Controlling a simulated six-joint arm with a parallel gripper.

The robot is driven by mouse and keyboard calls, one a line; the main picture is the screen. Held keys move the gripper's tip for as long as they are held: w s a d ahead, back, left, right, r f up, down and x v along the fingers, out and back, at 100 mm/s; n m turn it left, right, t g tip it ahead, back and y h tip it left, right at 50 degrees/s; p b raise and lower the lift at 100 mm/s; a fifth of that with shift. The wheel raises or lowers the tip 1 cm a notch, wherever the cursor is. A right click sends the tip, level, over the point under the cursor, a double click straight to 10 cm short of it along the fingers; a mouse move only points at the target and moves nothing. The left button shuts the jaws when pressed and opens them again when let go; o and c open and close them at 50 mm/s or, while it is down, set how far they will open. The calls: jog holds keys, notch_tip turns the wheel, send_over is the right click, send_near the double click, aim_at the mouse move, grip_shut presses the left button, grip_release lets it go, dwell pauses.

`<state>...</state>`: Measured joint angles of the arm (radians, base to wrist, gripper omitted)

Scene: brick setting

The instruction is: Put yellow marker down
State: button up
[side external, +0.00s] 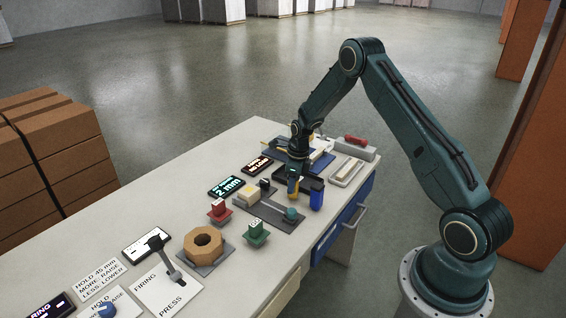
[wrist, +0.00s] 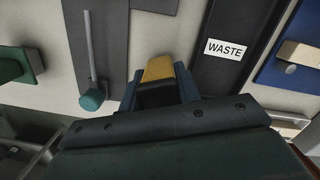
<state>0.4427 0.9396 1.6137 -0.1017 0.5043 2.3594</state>
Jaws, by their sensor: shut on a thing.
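The yellow marker (wrist: 159,68) is between the two fingers of my gripper (wrist: 158,88) in the wrist view. My gripper is shut on it, and only its yellow end shows past the fingers. In the side view my gripper (side external: 293,190) points down over the workbench, with a little yellow at its tips. I cannot tell whether the marker touches the surface below.
A black tray labelled WASTE (wrist: 226,49) lies right of my gripper in the wrist view. A grey plate with a rod and teal knob (wrist: 92,99) is at left. A blue container (side external: 316,194) stands close by. Bench space (side external: 262,283) near the front edge is clear.

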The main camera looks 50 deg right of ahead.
jog(key=shift+f, duration=0.1)
jog(key=o, duration=0.8)
jog(key=r, duration=0.4)
jog(key=s+r, duration=0.1)
jog(key=r, duration=0.7)
jog(key=shift+s+d+r, duration=0.1)
jog(key=shift+s+d, duration=0.05)
jog(key=shift+d, duration=0.15)
